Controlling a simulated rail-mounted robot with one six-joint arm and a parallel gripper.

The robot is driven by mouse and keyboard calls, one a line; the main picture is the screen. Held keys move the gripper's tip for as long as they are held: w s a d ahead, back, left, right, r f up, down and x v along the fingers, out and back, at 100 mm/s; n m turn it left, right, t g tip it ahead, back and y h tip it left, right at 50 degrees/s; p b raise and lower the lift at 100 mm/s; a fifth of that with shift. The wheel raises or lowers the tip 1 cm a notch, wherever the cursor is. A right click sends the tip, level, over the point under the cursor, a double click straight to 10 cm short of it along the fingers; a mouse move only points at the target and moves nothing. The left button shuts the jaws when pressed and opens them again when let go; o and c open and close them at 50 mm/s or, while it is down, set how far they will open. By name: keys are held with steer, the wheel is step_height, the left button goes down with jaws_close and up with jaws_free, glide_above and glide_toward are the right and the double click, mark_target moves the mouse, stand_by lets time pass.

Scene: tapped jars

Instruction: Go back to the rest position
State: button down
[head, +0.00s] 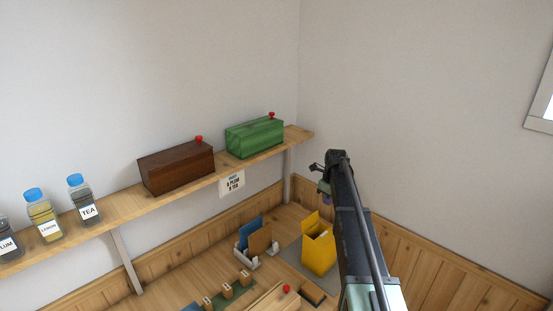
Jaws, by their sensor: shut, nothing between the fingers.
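My arm rises from the lower right, and my gripper (324,188) is at its far end, in front of the bare wall near the room corner. It is small and dark and partly hidden by the arm. It is shut and empty, above and apart from the yellow box on the counter. No rest position is marked in view.
A wooden shelf (118,207) holds jars labelled plum (8,246), lemon (43,216) and tea (82,199), plus a brown box (177,169) and green box (254,138). Below stand a yellow box (318,248), a rack (257,253) and small wooden blocks (227,291).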

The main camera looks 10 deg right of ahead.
steer(key=s+a+f+n+b, duration=0.4)
steer(key=s+a+n, duration=0.3)
steer(key=s+n, duration=0.2)
steer(key=s+a+f+n+b, duration=0.4)
steer(key=s+a+n, duration=0.3)
steer(key=s+n, duration=0.3)
steer(key=s+a+f+n+b, duration=0.4)
steer(key=s+a+n, duration=0.4)
steer(key=s, duration=0.6)
steer(key=shift+n+g, duration=0.3)
steer(key=shift+n, duration=0.9)
steer(key=shift+f, duration=0.1)
steer(key=c, duration=1.8)
jaws_free()
